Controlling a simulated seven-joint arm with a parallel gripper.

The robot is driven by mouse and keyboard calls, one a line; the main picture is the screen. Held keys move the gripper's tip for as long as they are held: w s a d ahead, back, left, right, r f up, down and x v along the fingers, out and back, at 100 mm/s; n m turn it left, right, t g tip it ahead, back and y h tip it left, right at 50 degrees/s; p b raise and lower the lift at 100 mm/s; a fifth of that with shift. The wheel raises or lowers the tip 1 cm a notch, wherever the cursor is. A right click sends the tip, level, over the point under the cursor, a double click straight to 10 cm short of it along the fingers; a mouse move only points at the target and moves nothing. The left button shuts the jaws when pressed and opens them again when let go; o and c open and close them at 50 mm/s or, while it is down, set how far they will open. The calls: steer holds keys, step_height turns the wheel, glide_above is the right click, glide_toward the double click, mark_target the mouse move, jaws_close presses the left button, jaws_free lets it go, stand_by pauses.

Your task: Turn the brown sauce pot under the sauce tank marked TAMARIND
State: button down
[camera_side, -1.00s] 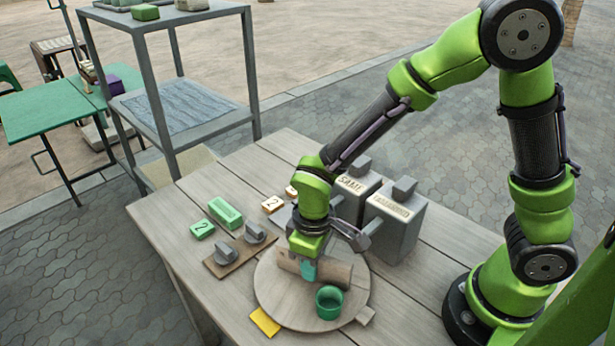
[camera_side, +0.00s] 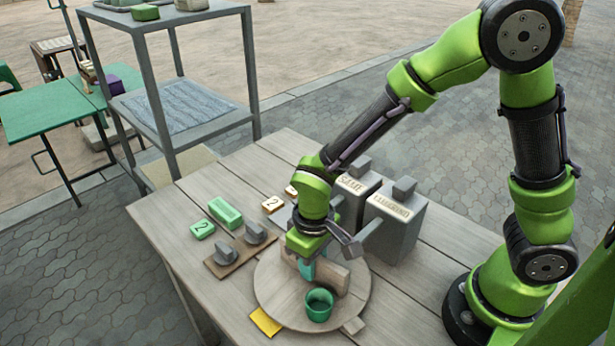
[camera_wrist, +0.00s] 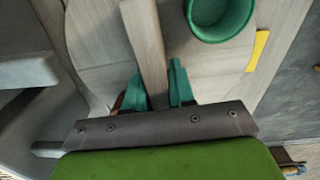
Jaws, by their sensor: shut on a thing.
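A round wooden turntable (camera_side: 275,305) lies on the table, with a wooden bar (camera_side: 333,276) standing up across it. My gripper (camera_side: 306,272) is shut on this bar; in the wrist view its teal fingers (camera_wrist: 158,88) sit on either side of the bar (camera_wrist: 145,40). A green pot (camera_side: 319,305) stands on the turntable's near side and also shows in the wrist view (camera_wrist: 220,18). Only a small brown patch, perhaps the brown pot, shows beside the left finger in the wrist view; my gripper hides the rest. The grey TAMARIND tank (camera_side: 396,228) stands behind the turntable, at right.
Another grey tank (camera_side: 355,190), its label partly readable, stands left of the TAMARIND tank. A yellow marker (camera_side: 265,322) lies at the turntable's near edge.

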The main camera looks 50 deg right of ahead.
steer(key=shift+m, duration=4.6)
steer(key=shift+r+m, duration=0.1)
steer(key=shift+m, duration=4.3)
steer(key=c, duration=1)
jaws_free()
steer(key=shift+c, duration=0.2)
